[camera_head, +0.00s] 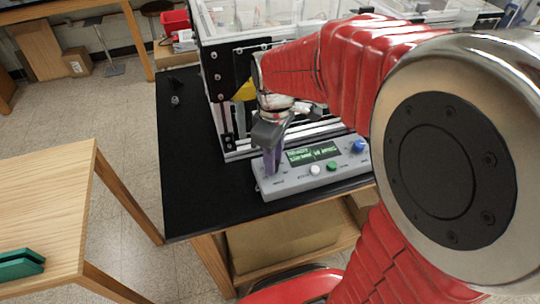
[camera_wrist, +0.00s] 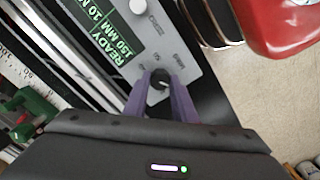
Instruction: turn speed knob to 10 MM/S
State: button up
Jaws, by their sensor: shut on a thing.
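The grey control box (camera_head: 290,184) sits on the black table top. Its green display (camera_head: 313,154) is lit; in the wrist view the display (camera_wrist: 105,38) reads READY and, below, 150 MM and 10 M, the rest cut off. The dark speed knob (camera_wrist: 159,80) is at the box's left end, with small printed marks around it. My gripper (camera_wrist: 160,88) is shut on the knob, one purple finger on each side. In the head view my gripper (camera_head: 271,163) points down at the box's left end, and its fingers hide the knob.
A white button (camera_head: 315,170), a green button (camera_head: 332,166) and a blue knob (camera_head: 357,146) are on the box. The extrusion frame (camera_head: 228,155) stands close behind. Bare black table (camera_head: 195,190) lies to the left. A wooden table (camera_head: 60,190) stands further left.

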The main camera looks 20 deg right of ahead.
jog(key=o, duration=1)
jog(key=shift+o, duration=0.2)
notch_tip(320, 180, up, 14)
jog(key=shift+f, duration=0.15)
jog(key=shift+w, duration=0.1)
dwell(0.4)
